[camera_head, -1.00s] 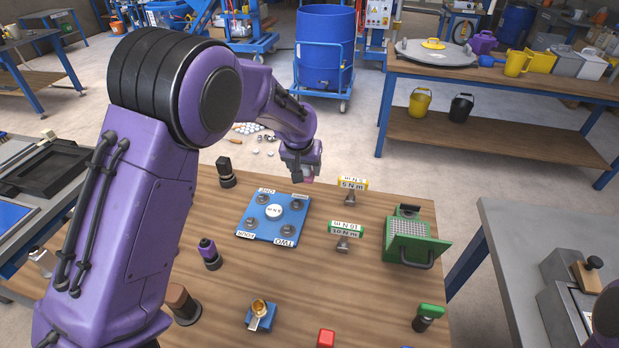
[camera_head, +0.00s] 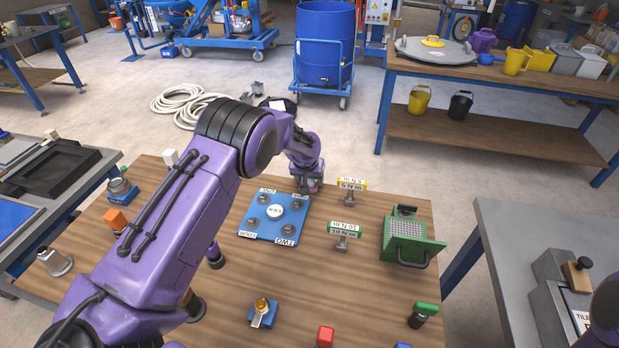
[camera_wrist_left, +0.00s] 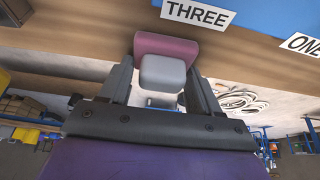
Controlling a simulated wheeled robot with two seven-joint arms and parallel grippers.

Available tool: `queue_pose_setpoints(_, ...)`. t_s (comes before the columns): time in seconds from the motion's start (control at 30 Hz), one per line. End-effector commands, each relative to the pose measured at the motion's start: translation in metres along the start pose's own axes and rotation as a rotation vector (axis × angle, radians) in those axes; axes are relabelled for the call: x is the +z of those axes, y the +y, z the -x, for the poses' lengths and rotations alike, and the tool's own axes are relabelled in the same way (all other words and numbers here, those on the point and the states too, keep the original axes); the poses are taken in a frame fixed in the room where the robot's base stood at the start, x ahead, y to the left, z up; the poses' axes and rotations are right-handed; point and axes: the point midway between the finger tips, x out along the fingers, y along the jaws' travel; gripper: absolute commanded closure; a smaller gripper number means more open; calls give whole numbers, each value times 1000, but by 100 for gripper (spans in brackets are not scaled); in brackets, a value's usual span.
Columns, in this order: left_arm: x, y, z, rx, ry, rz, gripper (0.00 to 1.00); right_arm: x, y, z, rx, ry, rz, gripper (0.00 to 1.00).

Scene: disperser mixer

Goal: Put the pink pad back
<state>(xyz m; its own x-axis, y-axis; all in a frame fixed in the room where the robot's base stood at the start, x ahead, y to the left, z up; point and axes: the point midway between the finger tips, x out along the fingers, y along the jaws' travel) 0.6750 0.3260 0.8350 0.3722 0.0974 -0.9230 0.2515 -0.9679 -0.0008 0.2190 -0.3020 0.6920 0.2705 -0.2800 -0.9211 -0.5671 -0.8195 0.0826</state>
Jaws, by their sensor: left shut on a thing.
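My left gripper (camera_head: 309,188) is low over the table, at the far right corner of the blue plate (camera_head: 257,229). In the left wrist view the left gripper (camera_wrist_left: 163,84) is shut on the grey block-like stem of the pink pad (camera_wrist_left: 166,46). The pink face points away from the fingers, just beside the THREE label (camera_wrist_left: 198,13). The plate carries several metal posts and a white round piece (camera_head: 274,212) in its middle. Whether the pad touches anything is not clear. My right gripper is out of view.
Two signs, 5 N m (camera_head: 351,185) and 10 N m (camera_head: 344,229), stand right of the plate. A green fixture (camera_head: 407,241) is farther right. A small blue stand (camera_head: 262,316) and a red block (camera_head: 325,336) are nearer. The table's far edge lies just beyond the gripper.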

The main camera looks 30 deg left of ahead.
Motion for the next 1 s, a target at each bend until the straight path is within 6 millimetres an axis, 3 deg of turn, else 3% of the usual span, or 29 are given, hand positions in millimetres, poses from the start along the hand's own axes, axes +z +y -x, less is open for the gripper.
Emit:
queue_pose_setpoints(0.03, 0, 0, -1, 0, 0, 0, 31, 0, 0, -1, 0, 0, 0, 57)
queue_pose_setpoints(0.1, 0, 0, -1, 0, 0, 0, 12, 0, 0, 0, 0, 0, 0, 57)
queue_pose_setpoints(0.47, -2, 0, 7, 0, 1, 0, 12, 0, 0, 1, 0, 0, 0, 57)
queue_pose_setpoints(0.8, -2, 0, 88, 1, 4, 0, 12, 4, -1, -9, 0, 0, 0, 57)
queue_pose_setpoints(1.0, -1, 0, 118, 0, 1, 0, 12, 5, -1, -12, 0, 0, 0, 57)
